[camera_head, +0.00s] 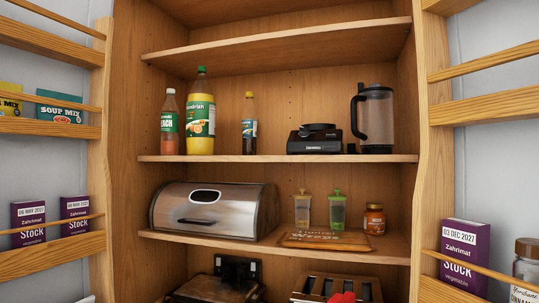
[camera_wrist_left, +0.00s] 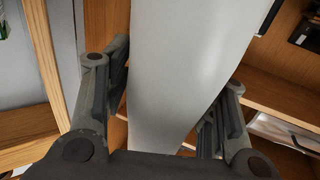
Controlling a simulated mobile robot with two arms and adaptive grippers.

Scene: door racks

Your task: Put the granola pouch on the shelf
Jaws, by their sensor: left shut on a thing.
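In the left wrist view a plain pale grey, smooth-sided thing (camera_wrist_left: 185,50), which I take to be the granola pouch, stands between the fingers of my left gripper (camera_wrist_left: 170,85). The fingers press on it from both sides; no print shows on the side facing me. The pouch and both grippers are out of the head view. The wooden cabinet has several shelves: an empty upper shelf (camera_head: 290,48), a middle shelf (camera_head: 230,158) and a lower shelf (camera_head: 210,245).
The middle shelf holds bottles (camera_head: 200,120), a black appliance (camera_head: 318,140) and a blender (camera_head: 376,118). The lower shelf holds a bread bin (camera_head: 213,210), two lidded cups, a jar (camera_head: 374,219) and a board (camera_head: 326,240). Door racks with stock boxes (camera_head: 465,255) flank the cabinet.

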